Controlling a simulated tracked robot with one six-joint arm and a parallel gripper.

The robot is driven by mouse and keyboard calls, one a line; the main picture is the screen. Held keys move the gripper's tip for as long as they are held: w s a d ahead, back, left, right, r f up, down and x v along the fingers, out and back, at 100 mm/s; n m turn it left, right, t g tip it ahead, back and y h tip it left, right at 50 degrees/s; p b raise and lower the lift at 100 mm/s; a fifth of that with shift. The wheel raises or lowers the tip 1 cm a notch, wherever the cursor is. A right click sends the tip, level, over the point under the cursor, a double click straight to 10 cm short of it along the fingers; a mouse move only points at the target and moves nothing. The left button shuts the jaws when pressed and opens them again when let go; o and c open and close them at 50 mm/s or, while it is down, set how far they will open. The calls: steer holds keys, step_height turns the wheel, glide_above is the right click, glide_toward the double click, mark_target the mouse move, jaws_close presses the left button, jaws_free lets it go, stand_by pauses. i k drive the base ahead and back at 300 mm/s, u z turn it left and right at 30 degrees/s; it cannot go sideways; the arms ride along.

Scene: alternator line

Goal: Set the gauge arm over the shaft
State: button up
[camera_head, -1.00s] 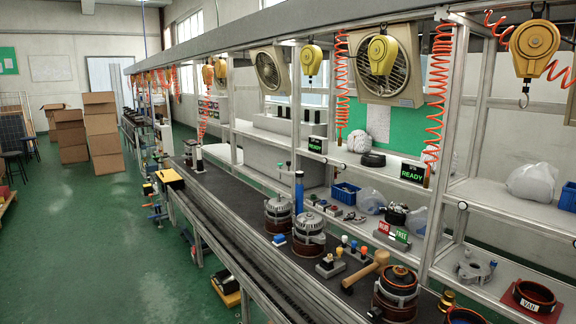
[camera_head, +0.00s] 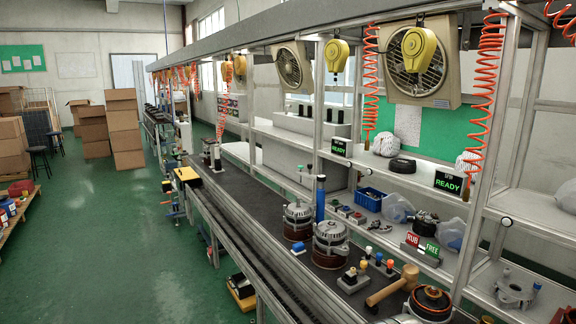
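No gripper of mine shows in this view. Several alternators stand along the dark line bench (camera_head: 245,195): one (camera_head: 298,220) at mid-bench, a second (camera_head: 331,244) just nearer, and a third (camera_head: 430,304) at the bottom edge, partly cut off. An upright blue post (camera_head: 320,199) stands behind the first two. I cannot tell whether it carries the gauge arm. No gauge arm is clearly made out, and which shaft belongs to it cannot be told.
A wooden mallet (camera_head: 392,288) lies near a small block with coloured knobs (camera_head: 354,281). A RUB/FREE sign (camera_head: 422,248) and a blue bin (camera_head: 371,199) stand on the lower shelf. The green floor (camera_head: 130,240) left of the bench is largely clear; cardboard boxes (camera_head: 123,130) stand farther back.

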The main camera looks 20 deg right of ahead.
mark_target(320, 178)
steer(key=u, duration=0.45)
steer(key=i, duration=0.7)
steer(key=u, duration=0.5)
steer(key=i, duration=1.45)
steer(key=z, duration=0.65)
steer(key=i, duration=0.65)
steer(key=z, duration=0.75)
steer(key=i, duration=0.45)
steer(key=z, duration=0.3)
